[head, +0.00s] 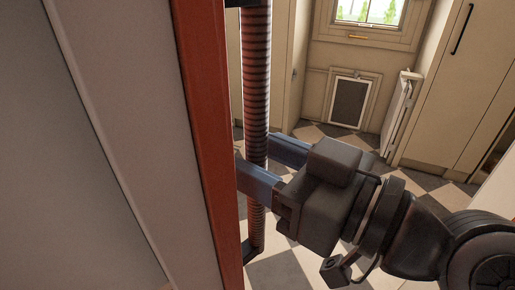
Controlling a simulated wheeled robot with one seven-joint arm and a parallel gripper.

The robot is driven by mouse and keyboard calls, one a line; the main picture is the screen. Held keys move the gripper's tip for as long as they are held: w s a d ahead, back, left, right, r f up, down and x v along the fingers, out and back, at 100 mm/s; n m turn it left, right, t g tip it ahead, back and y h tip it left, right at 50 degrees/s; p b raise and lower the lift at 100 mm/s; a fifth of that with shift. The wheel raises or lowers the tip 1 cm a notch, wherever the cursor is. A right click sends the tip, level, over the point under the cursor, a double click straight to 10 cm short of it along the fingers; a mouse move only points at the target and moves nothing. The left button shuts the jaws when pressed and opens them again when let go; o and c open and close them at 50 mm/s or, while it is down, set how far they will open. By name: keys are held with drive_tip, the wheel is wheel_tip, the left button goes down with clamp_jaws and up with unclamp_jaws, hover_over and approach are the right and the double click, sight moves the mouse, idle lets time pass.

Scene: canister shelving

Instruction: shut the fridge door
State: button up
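The fridge door fills the left of the head view, with a pale inner panel (100,150) and a red edge (207,140). It stands open, swung out toward my camera. A dark ribbed vertical handle (257,75) runs along the outer side of the red edge. My gripper (254,153) reaches in from the right, its two blue fingers on either side of the handle. The near finger crosses in front of the handle, and the far finger is partly behind it. I cannot tell whether the fingers touch the handle. The fridge body is not visible.
A checkered floor (282,272) lies beyond the door. At the back are a pale door with a pet flap (350,101) and a window. A white folded item (399,116) leans beside a tall cabinet (467,85) on the right.

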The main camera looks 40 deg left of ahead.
drive_tip(key=shift+c, duration=0.4)
clamp_jaws()
